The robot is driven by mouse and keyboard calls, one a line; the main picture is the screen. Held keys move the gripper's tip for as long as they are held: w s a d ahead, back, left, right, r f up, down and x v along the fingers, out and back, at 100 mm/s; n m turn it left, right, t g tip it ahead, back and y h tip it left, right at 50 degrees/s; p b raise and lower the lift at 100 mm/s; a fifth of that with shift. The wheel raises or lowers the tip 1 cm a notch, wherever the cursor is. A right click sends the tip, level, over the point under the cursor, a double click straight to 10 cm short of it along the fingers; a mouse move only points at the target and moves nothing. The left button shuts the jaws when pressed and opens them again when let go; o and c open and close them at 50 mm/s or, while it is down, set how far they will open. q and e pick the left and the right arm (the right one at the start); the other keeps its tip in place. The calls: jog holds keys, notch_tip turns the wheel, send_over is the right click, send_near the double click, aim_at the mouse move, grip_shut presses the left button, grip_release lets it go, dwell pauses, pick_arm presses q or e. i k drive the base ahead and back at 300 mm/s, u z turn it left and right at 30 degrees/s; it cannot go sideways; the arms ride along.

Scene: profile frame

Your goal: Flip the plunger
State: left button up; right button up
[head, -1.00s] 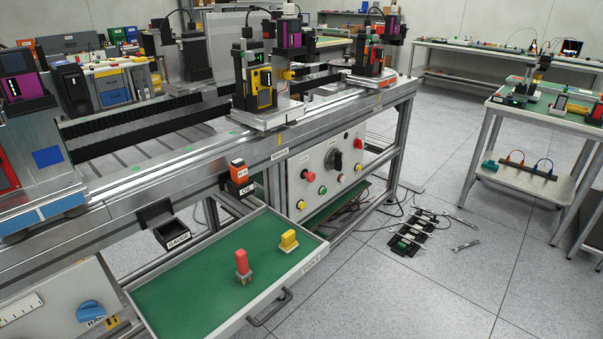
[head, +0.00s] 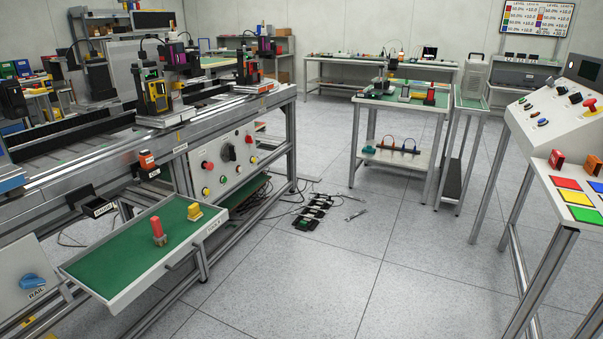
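I cannot tell for certain which thing is the plunger. A red upright piece (head: 157,231) with a lighter base stands in the open green-floored drawer (head: 115,262) at the lower left. A yellow piece (head: 194,211) sits beside it to the right, apart from it. Neither of my grippers is in view.
The drawer stands out from the rail bench (head: 120,165), whose front panel (head: 222,160) carries knobs and buttons. A black box (head: 97,207) hangs by the drawer. Black parts (head: 310,212) lie on the floor. A worktable (head: 400,112) stands behind.

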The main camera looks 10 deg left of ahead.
aim_at(209, 166)
jog(key=z, duration=0.35)
jog(key=i, duration=0.95)
jog(key=u, duration=0.6)
jog(key=i, duration=1.35)
jog(key=u, duration=1.25)
